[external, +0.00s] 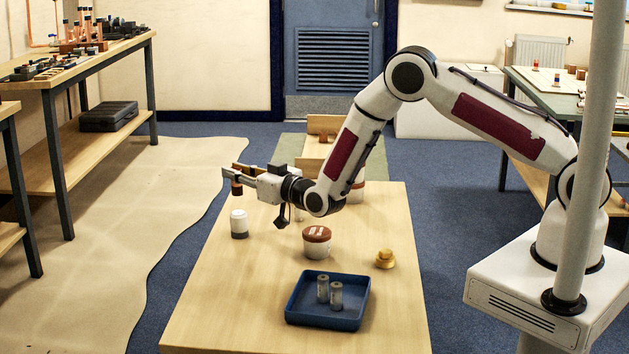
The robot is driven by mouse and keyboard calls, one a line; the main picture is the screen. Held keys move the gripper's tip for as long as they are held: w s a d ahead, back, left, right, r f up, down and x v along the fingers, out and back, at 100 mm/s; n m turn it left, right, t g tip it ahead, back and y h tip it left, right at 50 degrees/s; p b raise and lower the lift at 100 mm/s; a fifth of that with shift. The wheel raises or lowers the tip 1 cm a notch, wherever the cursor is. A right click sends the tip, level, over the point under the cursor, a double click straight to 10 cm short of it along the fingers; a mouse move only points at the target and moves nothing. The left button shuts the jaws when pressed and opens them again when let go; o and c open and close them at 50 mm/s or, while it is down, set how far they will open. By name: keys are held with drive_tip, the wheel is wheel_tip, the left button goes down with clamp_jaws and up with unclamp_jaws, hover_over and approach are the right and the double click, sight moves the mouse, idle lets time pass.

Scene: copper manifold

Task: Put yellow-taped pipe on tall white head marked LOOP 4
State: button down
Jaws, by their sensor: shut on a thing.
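Tape on the pipe cannot be made out clearly at this size. A white head (239,220) with a grey lower part stands upright on the wooden table, below the held pipe in the picture, with a visible gap between them. Another pale upright piece (299,214) stands behind the tub, partly hidden by my gripper. No LOOP 4 marking is readable on either.
A white tub with a brown lid (317,240) stands mid-table (215,300). A blue tray (292,311) holds two grey cylinders (335,295). A brass-coloured piece (385,259) lies to the right. A wooden stand (315,147) is at the far end. The table's left front is clear.

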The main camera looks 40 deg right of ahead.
sight(241, 190)
drive_tip(key=shift+f, duration=0.45)
drive_tip(key=shift+f, duration=1.85)
drive_tip(key=shift+f, duration=0.2)
drive_tip(key=c, duration=1.9)
unclamp_jaws()
drive_tip(key=shift+r, duration=0.15)
drive_tip(key=shift+s, duration=0.1)
drive_tip(key=s+d, duration=0.2)
drive_tip(key=s, duration=0.9)
drive_tip(key=shift+s+d, duration=0.15)
drive_tip(key=shift+s, duration=0.15)
